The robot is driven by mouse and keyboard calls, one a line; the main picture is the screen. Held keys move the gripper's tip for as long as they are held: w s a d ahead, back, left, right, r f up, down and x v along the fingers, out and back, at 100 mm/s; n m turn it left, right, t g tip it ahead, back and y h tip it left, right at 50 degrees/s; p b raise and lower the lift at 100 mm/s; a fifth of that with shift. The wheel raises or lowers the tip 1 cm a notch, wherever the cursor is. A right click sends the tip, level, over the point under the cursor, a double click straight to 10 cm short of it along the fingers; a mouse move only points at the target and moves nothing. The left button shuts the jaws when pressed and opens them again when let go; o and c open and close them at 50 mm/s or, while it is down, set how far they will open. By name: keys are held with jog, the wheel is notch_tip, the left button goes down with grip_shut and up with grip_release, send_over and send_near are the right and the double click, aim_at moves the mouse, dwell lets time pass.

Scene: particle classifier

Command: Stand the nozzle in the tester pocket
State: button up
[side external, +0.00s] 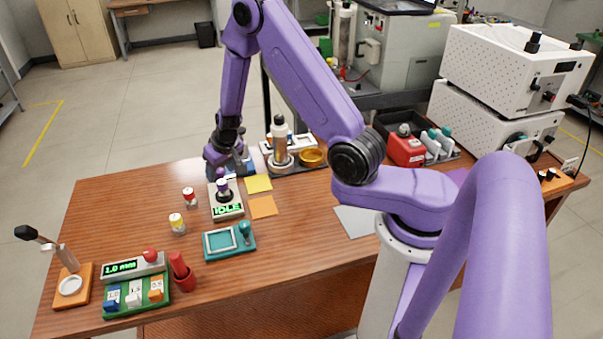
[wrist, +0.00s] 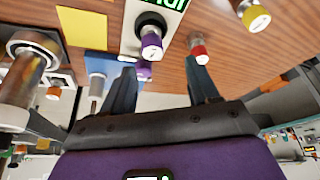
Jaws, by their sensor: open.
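The tester (side external: 228,209) is a pale box with a green "IDLE" display, on the table left of centre. A purple-capped nozzle (side external: 222,185) stands at its far end, seemingly upright in the dark round pocket. In the wrist view the nozzle's purple and white end (wrist: 152,43) shows against the dark pocket ring (wrist: 150,20); how deep it sits is hidden. My gripper (side external: 219,166) is just behind the nozzle and partly hidden by my own arm. In the wrist view my gripper (wrist: 163,78) is open, its fingers apart with nothing held; the nozzle lies beyond the fingertips.
A red-banded nozzle (side external: 189,197) and a yellow-banded one (side external: 177,223) stand left of the tester. Yellow (side external: 258,184) and orange (side external: 262,207) notes lie to its right. A teal tray (side external: 229,241) is in front. A blue holder (side external: 242,168) and a bottle stand (side external: 281,162) are behind.

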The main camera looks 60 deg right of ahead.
jog(key=s+a+r+n+g+y, duration=0.1)
jog(key=s+a+r+n+y, duration=0.1)
jog(key=s+a+r+n, duration=0.35)
jog(key=s+a+r+n+g+y, duration=0.1)
jog(key=s+a+r+n, duration=0.2)
jog(key=s+a+r, duration=0.5)
jog(key=s+d+r+n+g, duration=0.1)
jog(key=s+r+n, duration=0.1)
jog(key=s, duration=0.9)
jog(key=s+d+r+n+g+h, duration=0.1)
jog(key=s+n, duration=0.4)
jog(key=s, duration=0.6)
jog(key=shift+d+r, duration=0.55)
jog(key=shift+d, duration=0.15)
